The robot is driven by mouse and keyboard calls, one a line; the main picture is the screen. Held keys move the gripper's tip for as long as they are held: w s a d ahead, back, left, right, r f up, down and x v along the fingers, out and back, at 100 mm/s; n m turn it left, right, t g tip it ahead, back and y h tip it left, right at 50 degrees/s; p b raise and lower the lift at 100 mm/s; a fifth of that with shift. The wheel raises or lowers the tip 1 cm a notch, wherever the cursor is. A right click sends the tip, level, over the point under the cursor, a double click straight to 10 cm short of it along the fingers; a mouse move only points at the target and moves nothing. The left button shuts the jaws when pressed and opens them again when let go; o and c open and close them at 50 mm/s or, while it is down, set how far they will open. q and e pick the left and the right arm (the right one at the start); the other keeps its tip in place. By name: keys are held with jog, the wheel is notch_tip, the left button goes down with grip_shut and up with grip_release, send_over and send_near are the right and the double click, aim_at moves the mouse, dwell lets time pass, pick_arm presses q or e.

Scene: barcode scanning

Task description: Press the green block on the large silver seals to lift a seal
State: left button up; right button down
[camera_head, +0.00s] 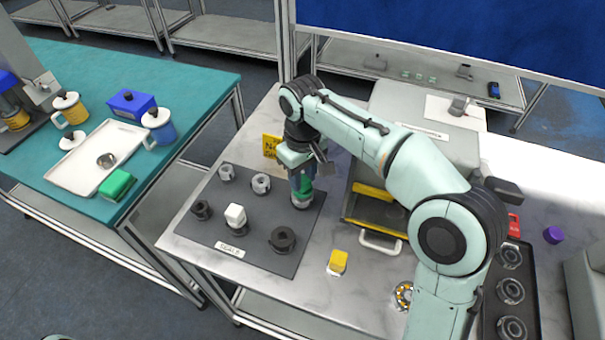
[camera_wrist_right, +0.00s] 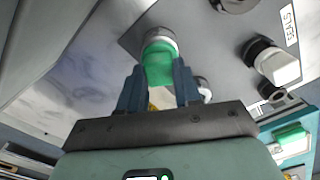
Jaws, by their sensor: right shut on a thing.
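My right gripper (camera_head: 302,174) points down over the right side of the dark seals mat (camera_head: 250,252). It is shut on the green block (camera_head: 305,187), which shows between the two fingers in the right wrist view (camera_wrist_right: 159,66). A large silver seal (camera_head: 302,201) is at the block's lower end, and its rim shows around that end in the right wrist view (camera_wrist_right: 158,37). I cannot tell whether this seal rests on the mat or is clear of it. Two other silver seals, one (camera_head: 261,184) and another (camera_head: 227,172), stand at the mat's back. My left gripper is not in view.
Dark seals stand at the mat's front, one (camera_head: 283,239) bare and one under a white block (camera_head: 236,216). A yellow block (camera_head: 338,262) and an open drawer (camera_head: 380,240) are to the right. A yellow sign (camera_head: 271,146) stands behind the mat.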

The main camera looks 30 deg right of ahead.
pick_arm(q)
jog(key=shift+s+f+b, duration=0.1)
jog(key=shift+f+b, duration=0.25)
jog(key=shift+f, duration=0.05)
pick_arm(e)
jog(key=shift+f, duration=0.85)
dwell(1.0)
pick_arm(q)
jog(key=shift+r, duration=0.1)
pick_arm(e)
jog(key=shift+r+p, duration=1.65)
jog(key=shift+r, duration=0.25)
jog(key=shift+r+p, duration=1.4)
jog(key=shift+r, duration=0.4)
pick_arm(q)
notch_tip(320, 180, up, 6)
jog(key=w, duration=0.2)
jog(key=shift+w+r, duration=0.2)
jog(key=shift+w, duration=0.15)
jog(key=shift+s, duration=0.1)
pick_arm(e)
jog(key=shift+f, duration=0.15)
